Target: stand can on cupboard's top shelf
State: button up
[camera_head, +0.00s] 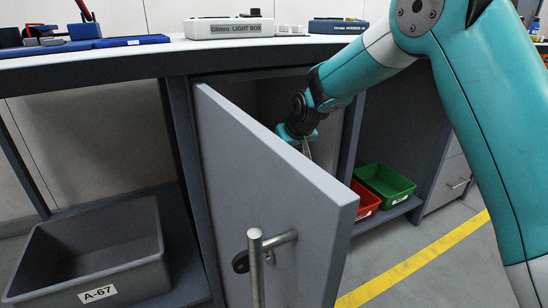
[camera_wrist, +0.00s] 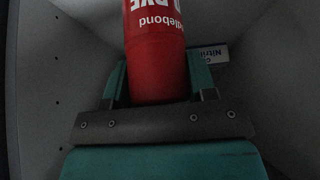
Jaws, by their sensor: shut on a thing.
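A red can (camera_wrist: 157,65) with white lettering is held between the two fingers of my gripper (camera_wrist: 158,90) in the wrist view, and the gripper is shut on it. The cupboard (camera_head: 180,130) under the bench has its grey door (camera_head: 265,190) swung open toward the head camera. My arm reaches in behind the door's top edge. In the head view the can and the fingertips are hidden by the door. The wrist view shows grey inner walls (camera_wrist: 60,60) of the cupboard around the can. I cannot make out the shelf under the can.
A small white label (camera_wrist: 212,54) reading "Nitril" lies behind the can. A grey bin (camera_head: 95,250) marked A-67 stands left of the cupboard. Red (camera_head: 365,200) and green (camera_head: 385,183) bins sit at its right. A light box (camera_head: 228,27) stands on the bench (camera_head: 100,62).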

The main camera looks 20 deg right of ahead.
jog(key=w+f+b, duration=0.1)
jog(key=w, duration=0.1)
jog(key=w+a+f+b, duration=0.1)
jog(key=w+b, duration=0.1)
jog(key=w+f+b, duration=0.1)
jog(key=w, duration=0.1)
jog(key=shift+w+a+f, duration=0.15)
jog(key=shift+w+f, duration=0.1)
jog(key=shift+f, duration=0.1)
jog(key=shift+r, duration=0.15)
jog(key=o, duration=1.1)
